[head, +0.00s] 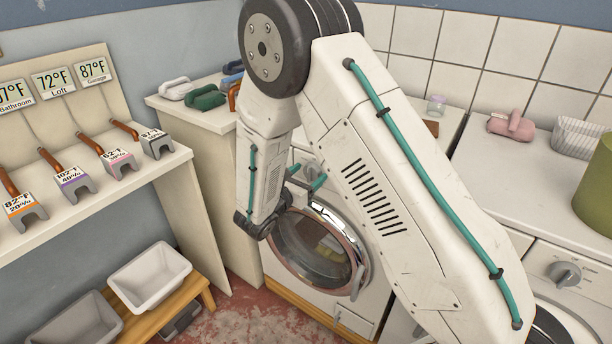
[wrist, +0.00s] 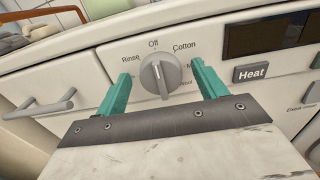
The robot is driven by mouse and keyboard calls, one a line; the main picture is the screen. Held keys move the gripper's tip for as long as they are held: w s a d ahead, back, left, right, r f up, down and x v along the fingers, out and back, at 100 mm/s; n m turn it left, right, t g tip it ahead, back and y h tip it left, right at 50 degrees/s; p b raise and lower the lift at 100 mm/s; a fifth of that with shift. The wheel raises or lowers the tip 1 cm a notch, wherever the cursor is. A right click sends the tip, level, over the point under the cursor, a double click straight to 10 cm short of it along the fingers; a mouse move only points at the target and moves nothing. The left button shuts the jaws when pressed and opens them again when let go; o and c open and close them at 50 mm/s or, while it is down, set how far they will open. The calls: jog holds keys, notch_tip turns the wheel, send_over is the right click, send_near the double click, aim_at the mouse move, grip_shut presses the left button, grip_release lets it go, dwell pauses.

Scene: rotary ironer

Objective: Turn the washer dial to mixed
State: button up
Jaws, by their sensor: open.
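The washer dial (wrist: 160,75) is a grey round knob with a raised grip ridge. Its ridge points up, close to the Off mark. Rinse is printed at its upper left and Cotton at its upper right. A label starting with M shows at the right, partly hidden by my right finger; another below it is also partly covered. My gripper (wrist: 161,68) is open, its teal fingers on either side of the dial, with gaps visible. In the head view my gripper (head: 306,177) is at the front of the washer (head: 374,290), above its round door; my arm hides much of the panel.
A Heat button (wrist: 252,73) and dark display (wrist: 270,34) are right of the dial; a drawer handle (wrist: 45,105) is left. Another machine with its own dial (head: 564,274) stands at the right. Shelving and bins (head: 150,275) are at the left.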

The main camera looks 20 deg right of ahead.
jog(key=c, duration=1)
jog(key=shift+o, duration=0.2)
jog(key=shift+m, duration=0.4)
jog(key=m, duration=0.4)
jog(key=shift+s+d, duration=0.1)
jog(key=shift+s, duration=0.05)
jog(key=m, duration=0.4)
jog(key=shift+s+f, duration=0.1)
jog(key=shift+f, duration=0.05)
jog(key=m, duration=0.5)
jog(key=shift+d+f, duration=0.1)
jog(key=shift+f+m, duration=0.1)
jog(key=shift+m, duration=1.8)
jog(key=shift+s, duration=0.1)
